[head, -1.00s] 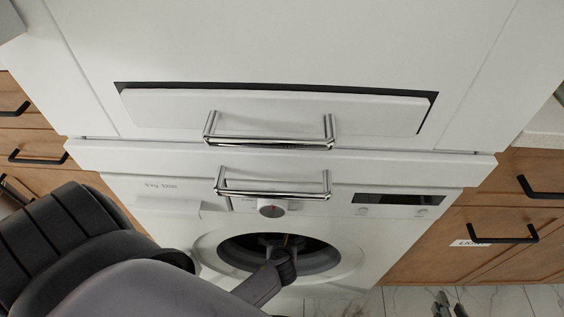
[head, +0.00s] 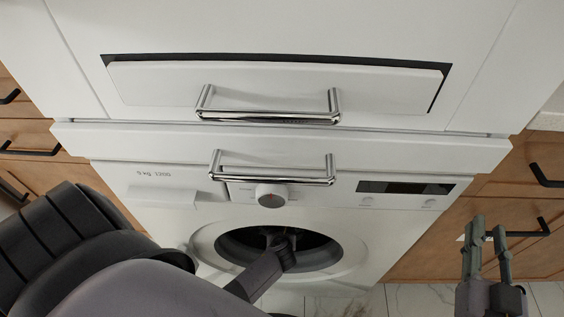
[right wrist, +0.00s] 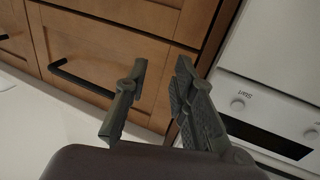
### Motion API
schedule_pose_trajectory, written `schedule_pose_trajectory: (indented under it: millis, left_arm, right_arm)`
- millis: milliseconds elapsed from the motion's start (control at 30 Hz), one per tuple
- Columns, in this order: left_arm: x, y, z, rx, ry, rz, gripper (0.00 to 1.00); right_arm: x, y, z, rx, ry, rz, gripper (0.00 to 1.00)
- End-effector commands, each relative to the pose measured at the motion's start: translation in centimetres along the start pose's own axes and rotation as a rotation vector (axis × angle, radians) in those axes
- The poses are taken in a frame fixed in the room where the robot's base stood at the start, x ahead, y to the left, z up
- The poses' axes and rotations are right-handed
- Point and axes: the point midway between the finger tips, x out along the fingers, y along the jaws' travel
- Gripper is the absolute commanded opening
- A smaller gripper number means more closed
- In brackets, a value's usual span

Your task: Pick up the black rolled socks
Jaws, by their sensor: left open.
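I see no black rolled socks in either view. The white washing machine (head: 134,213) has a round front opening (head: 318,254) with a dark inside. My left gripper (head: 273,240) reaches into this opening; it is open, though its fingers are small and dim, and I cannot make out anything between them. The drum's inside is mostly hidden by shadow and my arm. My right gripper (head: 487,228) is raised at the right, in front of the wooden cabinet. It is open and empty in the right wrist view (right wrist: 160,68).
Two chrome bar handles (head: 270,119) stick out above the washer's dial (head: 271,195). Wooden drawers (head: 515,216) with black handles stand on both sides. Marble floor (head: 420,298) shows at the bottom right.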

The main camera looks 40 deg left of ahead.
Motion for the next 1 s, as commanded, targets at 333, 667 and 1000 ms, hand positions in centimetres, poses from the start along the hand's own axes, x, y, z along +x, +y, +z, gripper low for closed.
schedule_pose_trajectory:
  millis: [333,667,1000]
  left_arm:
    - [0.08,0.02,0.0,0.0,0.0,0.0,0.86]
    - [0.07,0.02,-0.02,0.0,0.0,0.0,0.64]
    - [0.07,0.02,-0.03,0.0,0.001,0.0,0.41]
  right_arm:
    - [0.03,-0.04,-0.3,0.0,0.015,-0.001,0.24]
    - [0.03,-0.05,-0.31,0.0,0.015,-0.001,0.24]
    - [0.03,-0.05,-0.32,0.001,0.014,-0.001,0.24]
